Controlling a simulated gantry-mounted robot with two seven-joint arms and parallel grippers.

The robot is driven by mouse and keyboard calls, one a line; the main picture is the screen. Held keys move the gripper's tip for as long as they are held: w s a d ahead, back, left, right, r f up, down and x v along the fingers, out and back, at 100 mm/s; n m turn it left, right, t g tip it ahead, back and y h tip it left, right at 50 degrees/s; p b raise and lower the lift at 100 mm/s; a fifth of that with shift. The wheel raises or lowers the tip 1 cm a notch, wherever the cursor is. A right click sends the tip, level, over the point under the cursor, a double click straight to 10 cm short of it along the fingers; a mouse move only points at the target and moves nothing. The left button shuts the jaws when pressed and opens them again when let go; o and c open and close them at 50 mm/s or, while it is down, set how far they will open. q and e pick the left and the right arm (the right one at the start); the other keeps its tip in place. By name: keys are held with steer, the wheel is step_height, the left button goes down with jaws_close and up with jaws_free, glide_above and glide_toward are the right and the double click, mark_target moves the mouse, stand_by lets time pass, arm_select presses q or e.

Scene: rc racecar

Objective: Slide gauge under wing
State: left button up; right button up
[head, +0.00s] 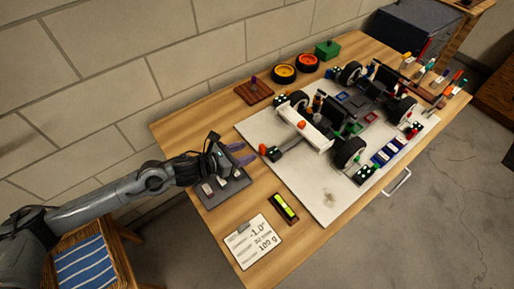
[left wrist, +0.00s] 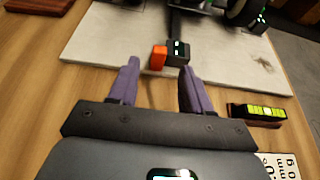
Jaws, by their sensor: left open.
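A small black gauge-like device (head: 274,154) with a lit display and an orange end lies on the white board beside the racecar. In the left wrist view the device (left wrist: 178,52) has its orange block (left wrist: 158,57) on the left, and a dark bar runs from it toward the car. The car's white wing (head: 304,130) stands just beyond, with an orange piece on top. Whether the bar is beneath the wing is unclear. My left gripper (head: 243,154) is open and empty, its purple fingers (left wrist: 159,80) short of the device and pointing at it. My right gripper is out of view.
The white board (head: 325,200) carries the racecar (head: 350,110). A dark pad (head: 225,190) lies below my left gripper. A green level (head: 284,207) and a note card (head: 254,242) lie at the front.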

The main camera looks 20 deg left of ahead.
mark_target(261, 147)
arm_select(q)
steer(key=shift+x, duration=2.95)
jaws_close()
